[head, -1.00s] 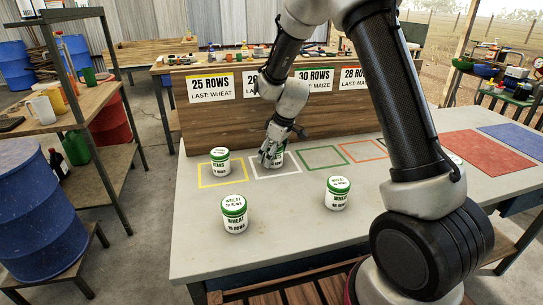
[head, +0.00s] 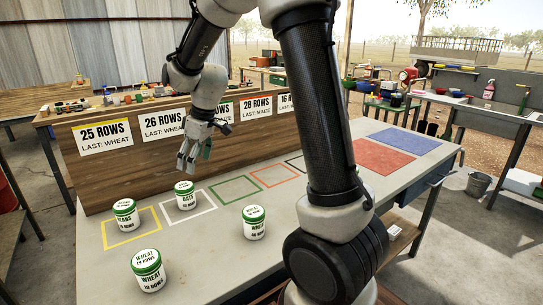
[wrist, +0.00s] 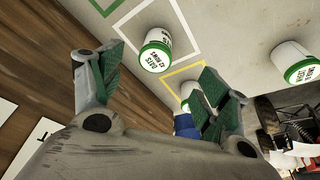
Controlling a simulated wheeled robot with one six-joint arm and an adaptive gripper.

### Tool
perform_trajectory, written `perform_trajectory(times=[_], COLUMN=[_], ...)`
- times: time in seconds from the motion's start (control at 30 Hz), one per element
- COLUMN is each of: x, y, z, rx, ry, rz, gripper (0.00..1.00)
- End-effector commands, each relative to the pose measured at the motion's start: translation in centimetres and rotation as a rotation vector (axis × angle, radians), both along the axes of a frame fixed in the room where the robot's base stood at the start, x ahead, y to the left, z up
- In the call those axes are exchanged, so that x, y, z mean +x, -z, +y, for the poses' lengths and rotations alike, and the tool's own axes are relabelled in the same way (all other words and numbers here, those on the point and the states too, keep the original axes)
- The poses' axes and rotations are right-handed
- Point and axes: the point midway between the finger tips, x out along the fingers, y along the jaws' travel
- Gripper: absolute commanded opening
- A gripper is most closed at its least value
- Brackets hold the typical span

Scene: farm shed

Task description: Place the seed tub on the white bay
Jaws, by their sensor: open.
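A white seed tub with a green lid, labelled OATS (head: 185,197), stands upright inside the white bay (head: 203,207) on the grey table. The same tub shows in the wrist view (wrist: 157,45), its lid toward the camera. My gripper (head: 186,158) is open and empty above and slightly behind the tub, apart from it. In the wrist view its two fingers (wrist: 155,92) are spread wide with nothing between them. The tub's base looks within the white outline.
A BEANS tub (head: 125,215) stands in the yellow bay. Two WHEAT tubs, one at front left (head: 148,272) and one at centre (head: 254,223), stand outside the bays. The green bay (head: 236,189) is empty. A wooden board (head: 99,168) with row signs backs the table.

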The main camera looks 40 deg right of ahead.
Motion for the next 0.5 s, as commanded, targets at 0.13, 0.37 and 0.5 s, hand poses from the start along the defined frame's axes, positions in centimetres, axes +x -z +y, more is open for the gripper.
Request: perform_trajectory(times=[0.13,0.37,0.5], x=[-6.0,-17.2,-23.3], y=[-5.3,-9.8,-10.3], z=[-3.1,-7.6,-9.6], rx=[0.007,0.014,0.018], ry=[0.14,0.401,0.55], rz=[-0.016,-0.034,-0.05], gripper=[0.76,0.76,0.76])
